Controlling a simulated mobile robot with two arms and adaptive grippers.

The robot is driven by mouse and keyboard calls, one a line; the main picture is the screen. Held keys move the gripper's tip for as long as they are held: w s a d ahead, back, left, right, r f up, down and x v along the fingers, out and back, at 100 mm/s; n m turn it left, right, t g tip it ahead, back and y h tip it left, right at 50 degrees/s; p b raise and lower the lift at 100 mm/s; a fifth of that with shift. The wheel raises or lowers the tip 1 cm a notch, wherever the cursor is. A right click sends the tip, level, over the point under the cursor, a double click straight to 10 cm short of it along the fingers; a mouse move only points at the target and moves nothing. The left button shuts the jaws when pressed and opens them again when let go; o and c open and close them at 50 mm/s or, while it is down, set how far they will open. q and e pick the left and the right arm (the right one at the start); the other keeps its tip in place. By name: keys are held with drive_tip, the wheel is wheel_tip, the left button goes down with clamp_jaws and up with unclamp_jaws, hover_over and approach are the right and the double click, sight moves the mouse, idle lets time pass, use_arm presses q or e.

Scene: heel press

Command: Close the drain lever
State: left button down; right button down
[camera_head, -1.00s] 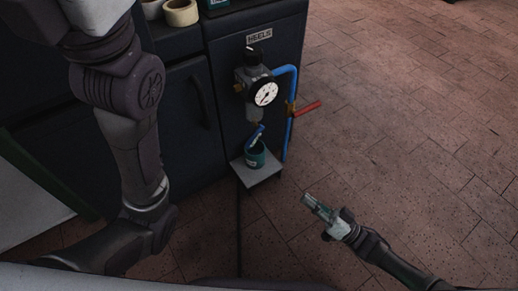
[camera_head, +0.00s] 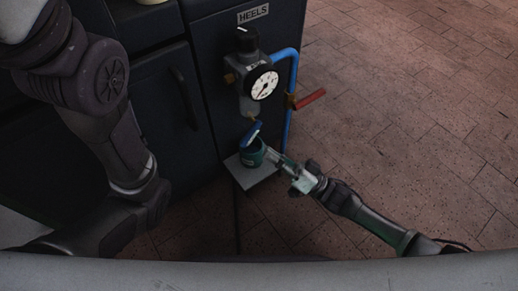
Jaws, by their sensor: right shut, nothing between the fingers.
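A short blue lever (camera_head: 252,134), which looks like the drain lever, sits tilted just below the filter bowl (camera_head: 252,104) on the dark cabinet front. A green cup (camera_head: 252,153) stands under it on a small grey shelf (camera_head: 250,178). My right gripper (camera_head: 271,153) is shut and empty, reaching in from the right. Its tips are at the right side of the cup's rim, below and right of the lever; I cannot tell whether they touch the cup. My left arm crosses the left side, and its gripper is not in view.
A blue pipe (camera_head: 290,75) runs down to the right, with a red-handled valve (camera_head: 309,99). The brick floor (camera_head: 420,110) on the right is clear.

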sight(249, 142)
drive_tip(key=b+x, duration=0.2)
drive_tip(key=x, duration=0.2)
drive_tip(key=shift+a, duration=0.15)
drive_tip(key=shift+s+a+r+m+t+p, duration=0.1)
drive_tip(key=shift+m+t+p, duration=0.1)
drive_tip(key=shift+m+t, duration=0.2)
drive_tip(key=shift+a+r+m+t+p, duration=0.1)
drive_tip(key=shift+a+m+t+p, duration=0.15)
drive_tip(key=shift+m, duration=0.25)
drive_tip(key=shift+s+a+r+m+t+h+p, duration=0.3)
drive_tip(key=shift+r+m+t+h+p, duration=0.2)
drive_tip(key=shift+m+t, duration=0.85)
drive_tip(key=shift+s+a+r+m+t+h+p, duration=0.25)
drive_tip(key=shift+m+t+h+p, duration=0.4)
drive_tip(key=shift+m, duration=1.2)
drive_tip(key=shift+s+a+r+m+t+h+p, duration=0.15)
drive_tip(key=shift+a+r+m+t+h+p, duration=0.3)
drive_tip(key=shift+m+t, duration=0.95)
drive_tip(key=shift+d+r+g+y, duration=0.1)
drive_tip(key=shift+r+g+y, duration=0.15)
drive_tip(key=shift+g+y, duration=0.15)
drive_tip(key=v, duration=1.2)
